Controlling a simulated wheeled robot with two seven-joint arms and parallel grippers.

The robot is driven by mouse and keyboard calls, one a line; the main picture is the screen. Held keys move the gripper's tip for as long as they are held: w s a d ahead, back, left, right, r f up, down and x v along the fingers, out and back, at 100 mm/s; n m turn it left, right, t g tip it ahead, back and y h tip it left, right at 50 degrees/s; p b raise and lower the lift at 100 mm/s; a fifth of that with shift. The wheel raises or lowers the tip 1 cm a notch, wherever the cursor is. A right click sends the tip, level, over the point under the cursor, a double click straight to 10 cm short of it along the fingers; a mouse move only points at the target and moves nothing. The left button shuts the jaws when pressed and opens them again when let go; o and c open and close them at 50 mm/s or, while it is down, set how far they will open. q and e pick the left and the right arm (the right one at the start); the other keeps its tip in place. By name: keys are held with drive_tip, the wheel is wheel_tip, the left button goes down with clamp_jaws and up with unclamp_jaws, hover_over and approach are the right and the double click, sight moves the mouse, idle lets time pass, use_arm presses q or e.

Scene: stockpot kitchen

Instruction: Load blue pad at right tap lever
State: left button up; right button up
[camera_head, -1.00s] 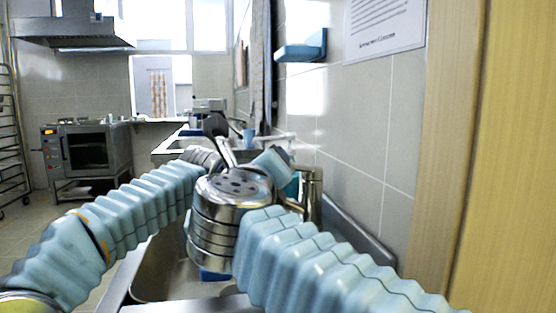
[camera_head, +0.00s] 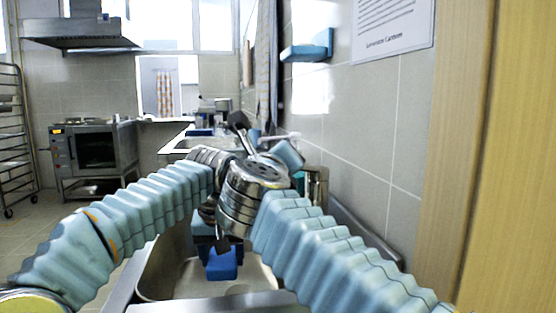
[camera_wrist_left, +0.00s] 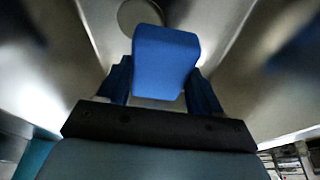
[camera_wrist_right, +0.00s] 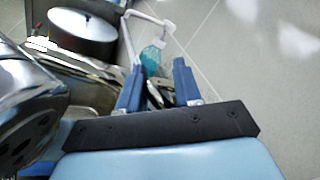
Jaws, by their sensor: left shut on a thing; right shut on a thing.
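The blue pad (camera_head: 222,263) is a small blue block over the sink basin (camera_head: 170,270). My left gripper (camera_head: 220,243) points down and is shut on it. The pad also fills the middle of the left wrist view (camera_wrist_left: 165,58), between the fingers. My right gripper shows in its wrist view (camera_wrist_right: 158,84), its blue fingers shut around a thin metal piece, seemingly the tap lever (camera_wrist_right: 155,97). In the head view its fingers are hidden behind my right wrist. The chrome tap (camera_head: 316,187) stands right of that wrist, by the wall.
A tiled wall with a blue shelf (camera_head: 307,48) and a paper notice (camera_head: 392,28) bounds the right. A wooden panel (camera_head: 470,150) stands closer. An oven (camera_head: 94,155) and rack (camera_head: 15,140) stand far left, beyond open floor.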

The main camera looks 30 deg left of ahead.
drive_tip(key=shift+a+f, duration=0.1)
drive_tip(key=shift+f, duration=0.05)
clamp_jaws()
drive_tip(key=shift+w+r+m+g, duration=0.1)
drive_tip(key=shift+r+m+g, duration=0.3)
drive_tip(key=o, duration=0.9)
unclamp_jaws()
drive_tip(key=v, duration=1.2)
drive_tip(key=shift+o, duration=0.3)
